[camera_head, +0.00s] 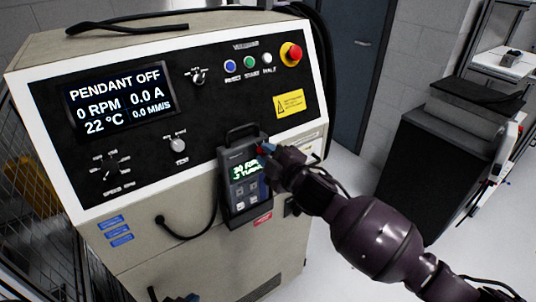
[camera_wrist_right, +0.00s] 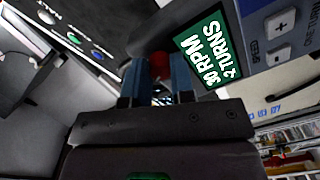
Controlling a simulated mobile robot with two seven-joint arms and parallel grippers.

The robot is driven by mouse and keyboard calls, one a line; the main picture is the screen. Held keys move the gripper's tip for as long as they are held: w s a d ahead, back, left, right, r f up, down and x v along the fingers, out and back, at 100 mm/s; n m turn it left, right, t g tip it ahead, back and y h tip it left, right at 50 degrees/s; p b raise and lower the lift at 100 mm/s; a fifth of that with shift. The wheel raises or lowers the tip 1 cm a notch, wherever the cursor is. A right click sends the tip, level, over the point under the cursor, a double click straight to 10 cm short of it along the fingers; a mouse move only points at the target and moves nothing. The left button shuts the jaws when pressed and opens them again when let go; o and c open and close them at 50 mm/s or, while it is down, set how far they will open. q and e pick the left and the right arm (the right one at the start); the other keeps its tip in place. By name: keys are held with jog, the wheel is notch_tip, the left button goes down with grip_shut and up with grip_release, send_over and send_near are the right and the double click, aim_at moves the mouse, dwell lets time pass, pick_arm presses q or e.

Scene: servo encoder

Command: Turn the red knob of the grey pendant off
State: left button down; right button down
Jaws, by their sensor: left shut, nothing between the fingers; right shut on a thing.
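The grey pendant (camera_head: 237,168) sits upright in a holder on the front of the beige cabinet, its green screen lit with an RPM and turns reading. Its screen also shows in the right wrist view (camera_wrist_right: 208,45), reading 30 RPM, 2 TURNS. The red knob (camera_head: 263,149) is at the pendant's upper right, partly hidden by my right gripper (camera_head: 270,158). In the right wrist view the red knob (camera_wrist_right: 160,65) sits between the two blue fingertips, which are shut on it.
The cabinet display (camera_head: 120,98) reads PENDANT OFF, 0 RPM. A red emergency button (camera_head: 291,53) and several small buttons are on the upper panel. A black cable (camera_head: 190,237) loops left of the pendant. A dark cabinet (camera_head: 425,165) stands at right, with clear floor between.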

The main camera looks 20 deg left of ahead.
jog(key=c, duration=1)
grip_release()
jog(key=shift+o, duration=0.2)
jog(key=b+v, duration=0.1)
jog(key=v, duration=1)
